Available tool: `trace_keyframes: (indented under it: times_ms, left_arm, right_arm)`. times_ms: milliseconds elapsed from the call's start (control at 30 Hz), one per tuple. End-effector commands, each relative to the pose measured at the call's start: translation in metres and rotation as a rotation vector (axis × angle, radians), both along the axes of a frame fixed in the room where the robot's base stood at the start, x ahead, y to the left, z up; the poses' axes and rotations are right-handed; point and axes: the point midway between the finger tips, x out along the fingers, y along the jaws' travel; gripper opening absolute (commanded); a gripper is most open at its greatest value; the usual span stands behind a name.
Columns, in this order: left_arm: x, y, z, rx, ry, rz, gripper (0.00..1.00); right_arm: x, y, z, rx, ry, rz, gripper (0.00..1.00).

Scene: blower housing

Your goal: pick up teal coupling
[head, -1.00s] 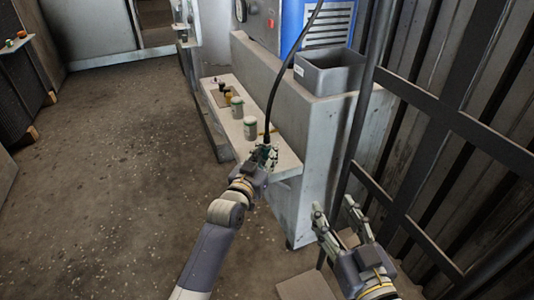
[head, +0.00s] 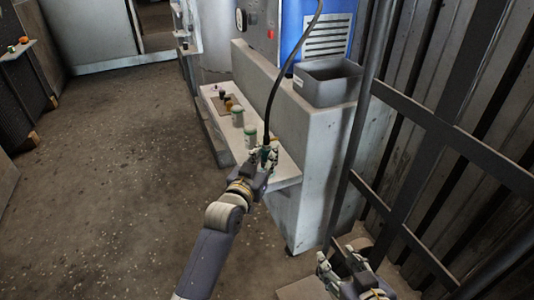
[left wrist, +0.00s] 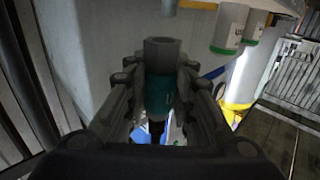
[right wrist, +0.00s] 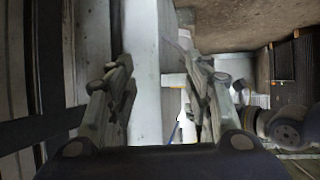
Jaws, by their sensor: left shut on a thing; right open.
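The teal coupling (left wrist: 159,92) has a grey hex end and sits upright between the fingers of my left gripper (left wrist: 155,95) in the left wrist view. In the head view my left gripper (head: 264,158) is shut on the coupling (head: 265,153) at the near end of the pale shelf. A black hose runs up from it. The fingers hide much of the coupling there. My right gripper (head: 342,260) is open and empty, low at the right; its spread fingers (right wrist: 160,85) also show in the right wrist view.
Two pale jars with green bands (head: 250,135) (head: 237,117) stand on the shelf (head: 285,172), with small items on a brown board (head: 222,103) behind them. A grey bin (head: 328,83) sits on the ledge. A dark metal frame (head: 450,137) is at the right. Floor at left is clear.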

Motion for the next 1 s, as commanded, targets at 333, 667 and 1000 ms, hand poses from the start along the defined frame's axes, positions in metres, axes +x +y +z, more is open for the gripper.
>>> trace_keyframes:
  times_ms: [333,667,1000]
  left_arm:
    - [-0.052,0.007,0.006,-0.002,0.001,0.000,0.00]
    - [-0.104,0.014,0.011,-0.001,0.002,0.000,0.00]
    - [-0.142,0.019,0.014,0.000,0.000,0.000,0.00]
  right_arm:
    - [-0.058,-0.022,-0.049,-0.080,0.357,-0.026,0.47]
    - [-0.126,-0.044,-0.074,-0.146,0.672,-0.050,0.47]
    - [-0.144,-0.049,-0.073,-0.160,0.747,-0.056,0.47]
